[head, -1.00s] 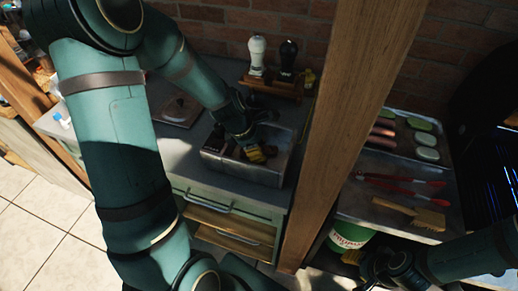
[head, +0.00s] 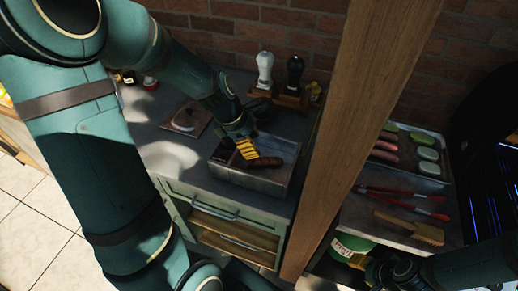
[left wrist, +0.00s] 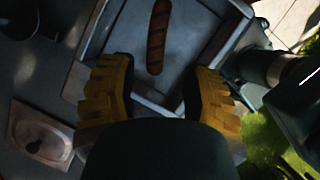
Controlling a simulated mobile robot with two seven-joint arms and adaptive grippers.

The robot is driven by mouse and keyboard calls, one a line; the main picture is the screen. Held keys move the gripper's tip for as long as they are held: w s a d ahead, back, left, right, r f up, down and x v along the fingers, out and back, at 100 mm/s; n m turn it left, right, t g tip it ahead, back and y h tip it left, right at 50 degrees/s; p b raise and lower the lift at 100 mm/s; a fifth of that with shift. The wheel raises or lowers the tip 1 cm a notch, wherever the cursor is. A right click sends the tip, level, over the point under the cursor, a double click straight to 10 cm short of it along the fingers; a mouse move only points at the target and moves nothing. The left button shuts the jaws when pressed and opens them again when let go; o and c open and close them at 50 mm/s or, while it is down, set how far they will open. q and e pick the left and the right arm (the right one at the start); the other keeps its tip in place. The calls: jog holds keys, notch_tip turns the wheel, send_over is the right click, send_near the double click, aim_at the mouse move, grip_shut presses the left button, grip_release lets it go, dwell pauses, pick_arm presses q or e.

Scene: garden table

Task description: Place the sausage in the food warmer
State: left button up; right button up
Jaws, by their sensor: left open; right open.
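The food warmer (head: 285,185) is a grey metal tray set in the counter, with its top open. A brown grilled sausage (head: 265,163) lies inside it, and the sausage also shows on the tray floor in the left wrist view (left wrist: 158,38). My left gripper (head: 247,149) is over the warmer just left of the sausage. Its yellow fingers are spread and empty in the left wrist view (left wrist: 160,90), with the sausage beyond the fingertips. My right gripper (head: 385,272) is at the bottom right, dark and partly cut off, away from the warmer.
A square lid with a round knob (head: 187,117) lies left of the warmer. White (head: 265,68) and black (head: 294,72) mills stand in a wooden rack behind. A wooden post (head: 355,130) rises to the right. Beyond it are red tongs (head: 405,192), a brush (head: 410,226) and a food tray (head: 440,170).

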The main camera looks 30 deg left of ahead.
pick_arm(q)
jog(key=v, duration=0.2)
jog(key=shift+s+r, duration=0.1)
jog(key=shift+r, duration=0.2)
dwell(0.4)
